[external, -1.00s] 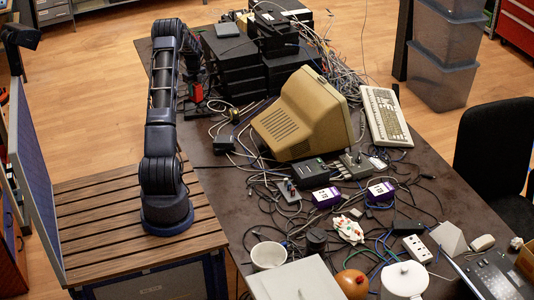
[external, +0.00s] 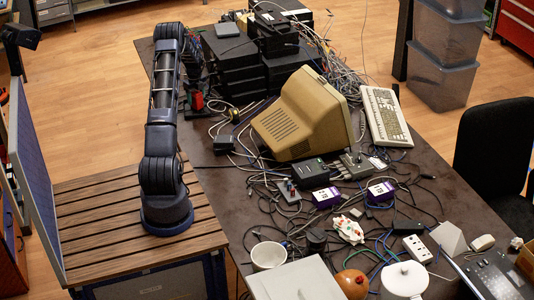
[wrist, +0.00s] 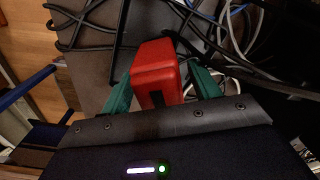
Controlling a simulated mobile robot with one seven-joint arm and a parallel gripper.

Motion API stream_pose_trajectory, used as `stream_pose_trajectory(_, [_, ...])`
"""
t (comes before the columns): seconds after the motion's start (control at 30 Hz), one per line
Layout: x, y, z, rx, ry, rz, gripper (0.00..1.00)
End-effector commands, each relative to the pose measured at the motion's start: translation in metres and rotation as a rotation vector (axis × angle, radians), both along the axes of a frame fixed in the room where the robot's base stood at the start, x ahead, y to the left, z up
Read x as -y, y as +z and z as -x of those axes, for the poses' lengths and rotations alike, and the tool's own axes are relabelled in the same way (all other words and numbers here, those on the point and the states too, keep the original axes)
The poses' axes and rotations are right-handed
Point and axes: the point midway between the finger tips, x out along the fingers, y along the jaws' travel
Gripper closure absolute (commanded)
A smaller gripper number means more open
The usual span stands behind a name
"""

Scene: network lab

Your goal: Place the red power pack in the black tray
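The red power pack (wrist: 155,72) is a box-shaped block between the two green fingers of my gripper (wrist: 163,92) in the wrist view. The fingers appear to press against both its sides, and its far end reaches past their tips. In the external view the red pack (external: 196,102) and my gripper (external: 194,108) show small, left of the black box stack, partly hidden by my arm. Whether the pack touches the table is unclear. I cannot clearly pick out the black tray.
Stacked black boxes (external: 232,70) stand close to the right of my gripper. A beige monitor (external: 300,115), a keyboard (external: 386,116) and tangled cables crowd the table (external: 213,180). In the wrist view, black cables (wrist: 90,45) run near the pack. The table's left edge is fairly clear.

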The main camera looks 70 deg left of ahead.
Motion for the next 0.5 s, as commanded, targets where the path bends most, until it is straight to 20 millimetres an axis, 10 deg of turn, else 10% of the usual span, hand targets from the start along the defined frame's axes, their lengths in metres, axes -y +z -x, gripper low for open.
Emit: stream_pose_trajectory(0.5, [-0.001, 0.032, 0.000, 0.001, 0.000, -0.003, 0.38])
